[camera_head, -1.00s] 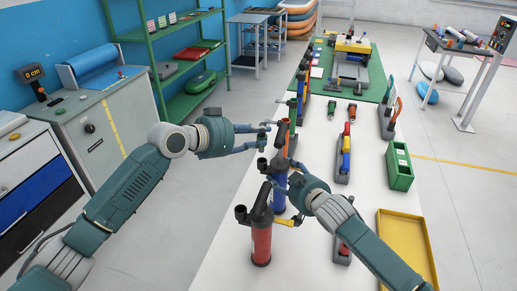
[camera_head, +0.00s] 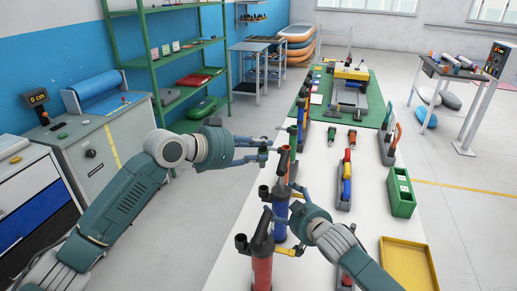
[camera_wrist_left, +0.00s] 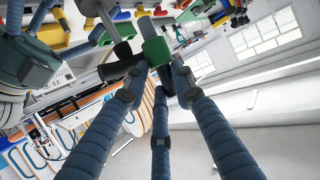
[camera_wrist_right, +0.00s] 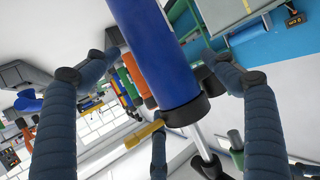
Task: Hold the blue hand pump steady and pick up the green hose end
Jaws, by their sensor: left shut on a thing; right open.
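The blue hand pump (camera_head: 281,222) stands upright on the white table, partly hidden behind my right gripper and the red pump. My right gripper (camera_head: 280,203) is open with its fingers around the pump body. In the right wrist view the blue cylinder (camera_wrist_right: 155,55) stands between the spread fingers, with gaps at the sides. My left gripper (camera_head: 261,153) is at the pump's upper left, shut on the green hose end (camera_head: 263,144). In the left wrist view the green piece (camera_wrist_left: 156,51) sits at the fingertips beside a black tube.
A red pump (camera_head: 262,268) stands close in front of the blue one. More pumps line the table's left edge behind it. A green bin (camera_head: 402,195) and a yellow tray (camera_head: 408,262) are at the right. The white table between is partly clear.

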